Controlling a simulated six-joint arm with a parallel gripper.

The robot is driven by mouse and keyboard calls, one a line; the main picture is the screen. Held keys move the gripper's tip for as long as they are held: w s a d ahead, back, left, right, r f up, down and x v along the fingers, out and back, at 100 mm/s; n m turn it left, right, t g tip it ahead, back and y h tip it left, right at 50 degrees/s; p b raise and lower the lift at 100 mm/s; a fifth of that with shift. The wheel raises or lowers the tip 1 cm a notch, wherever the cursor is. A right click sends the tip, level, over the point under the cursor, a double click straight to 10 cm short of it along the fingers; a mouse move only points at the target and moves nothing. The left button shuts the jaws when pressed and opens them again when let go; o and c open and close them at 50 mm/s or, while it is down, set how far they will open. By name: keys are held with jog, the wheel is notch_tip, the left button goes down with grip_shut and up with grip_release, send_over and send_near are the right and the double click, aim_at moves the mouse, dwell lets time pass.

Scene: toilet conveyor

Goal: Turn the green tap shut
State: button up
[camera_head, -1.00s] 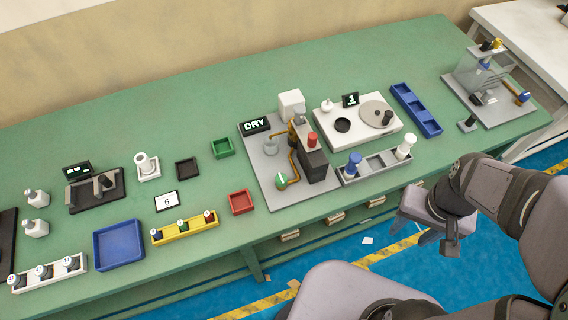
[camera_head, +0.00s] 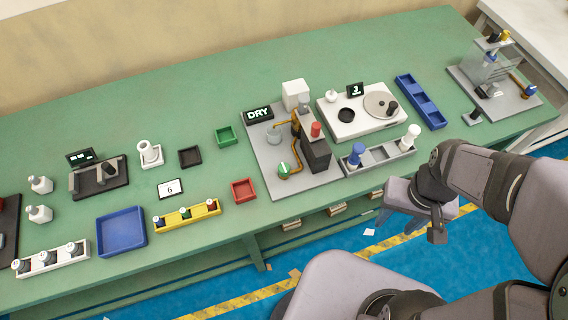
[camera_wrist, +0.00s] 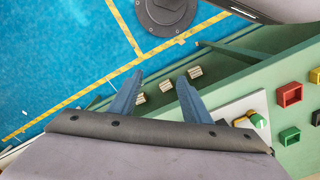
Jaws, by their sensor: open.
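The green tap (camera_head: 284,169) is a round green knob with a white bar across it. It sits on brass pipework at the front left of a grey plate (camera_head: 265,176) on the bench, left of a dark block. In the wrist view a green knob with a pale bar (camera_wrist: 257,120) shows at the right, apart from my fingers. My gripper (camera_head: 400,222) is off the bench's front edge, over the blue floor, to the right of the tap and well away from it. In the wrist view its two fingers (camera_wrist: 160,77) are spread with nothing between them.
A red-capped part (camera_head: 316,130) stands right of the tap, with a DRY sign (camera_head: 258,113) behind. A red tray (camera_head: 243,190) lies to the left. A grey rack (camera_head: 379,160) with blue and white bottles stands between my gripper and the plate's right side.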

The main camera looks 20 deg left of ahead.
jog(key=s+a+f+n+g, duration=0.1)
jog(key=s+a+f+n, duration=0.2)
jog(key=a, duration=0.5)
jog(key=n+t, duration=0.1)
jog(key=n, duration=0.5)
send_near(284, 167)
jog(key=shift+h, duration=0.3)
jog(key=s+d+f, duration=0.1)
jog(key=f, duration=0.1)
jog(key=s+d+f, duration=0.3)
jog(key=f, duration=0.1)
jog(key=shift+s+d+f+b, duration=0.25)
jog(key=shift+d+f+b, duration=0.05)
jog(key=shift+b, duration=0.1)
jog(key=w+a+r, duration=0.1)
jog(key=a, duration=0.1)
jog(key=w+a+r, duration=0.2)
jog(key=shift+w, duration=0.3)
jog(key=shift+w+a+r+n+t+y, duration=0.15)
jog(key=shift+w+a+r+n+y, duration=0.15)
jog(key=shift+r, duration=0.25)
jog(key=shift+w+a+r+n+t+y, duration=0.1)
jog(key=shift+w+a+r+t+y, duration=0.1)
jog(key=shift+w+a+r, duration=0.25)
jog(key=shift+s+d, duration=0.4)
jog(key=shift+s, duration=0.05)
jog(key=shift+f+p, duration=1.05)
jog(key=shift+f, duration=2.6)
jog(key=shift+c, duration=0.6)
jog(key=c, duration=0.9)
